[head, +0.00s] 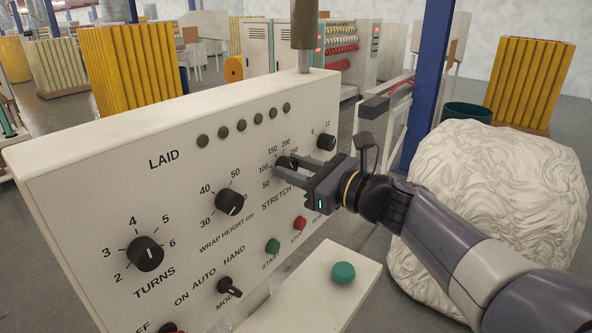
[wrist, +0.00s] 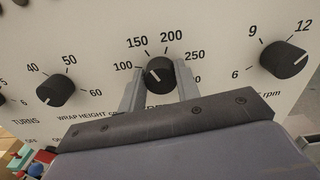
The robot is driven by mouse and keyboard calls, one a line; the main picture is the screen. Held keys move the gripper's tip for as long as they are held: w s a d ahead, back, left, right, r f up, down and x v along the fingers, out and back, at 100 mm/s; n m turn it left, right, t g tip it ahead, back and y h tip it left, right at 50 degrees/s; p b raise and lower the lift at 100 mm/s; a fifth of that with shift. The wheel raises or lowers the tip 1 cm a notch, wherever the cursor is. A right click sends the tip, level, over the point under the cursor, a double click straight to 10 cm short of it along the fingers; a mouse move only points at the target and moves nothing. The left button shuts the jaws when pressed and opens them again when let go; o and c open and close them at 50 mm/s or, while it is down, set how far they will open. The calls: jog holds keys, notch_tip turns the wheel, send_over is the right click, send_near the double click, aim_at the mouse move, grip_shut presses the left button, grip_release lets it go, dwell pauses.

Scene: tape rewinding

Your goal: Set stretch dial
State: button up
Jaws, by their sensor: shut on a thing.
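The stretch dial is a black round knob (head: 287,162) on the white control panel (head: 110,215), with marks from 50 upward around it. In the wrist view the stretch dial (wrist: 160,70) sits in the middle, and its white pointer line points up and left, roughly between 100 and 150. My gripper (wrist: 160,82) has one grey finger on each side of the knob and is shut on it. In the head view my gripper (head: 284,169) reaches the panel from the right. The fingers and wrist hide part of the stretch label and some higher marks.
The wrap height dial (head: 229,202) and turns dial (head: 145,254) lie left of the stretch dial; a speed dial (head: 326,142) lies right. Below are the green start button (head: 272,246), red stop button (head: 300,223) and mode switch (head: 229,286). A white wrapped load (head: 490,180) stands right, near my arm.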

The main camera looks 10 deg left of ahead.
jog(key=shift+s+f+n+b, duration=0.1)
jog(key=shift+n+b, duration=2.15)
jog(key=shift+b, duration=0.4)
jog(key=shift+s+f+n+b, duration=0.1)
jog(key=shift+n+b, duration=2.15)
jog(key=shift+b, duration=0.35)
jog(key=shift+r, duration=0.1)
jog(key=o, duration=1)
jog(key=b+v, duration=0.1)
jog(key=v, duration=0.9)
jog(key=shift+s+d, duration=0.1)
jog(key=shift+d, duration=0.2)
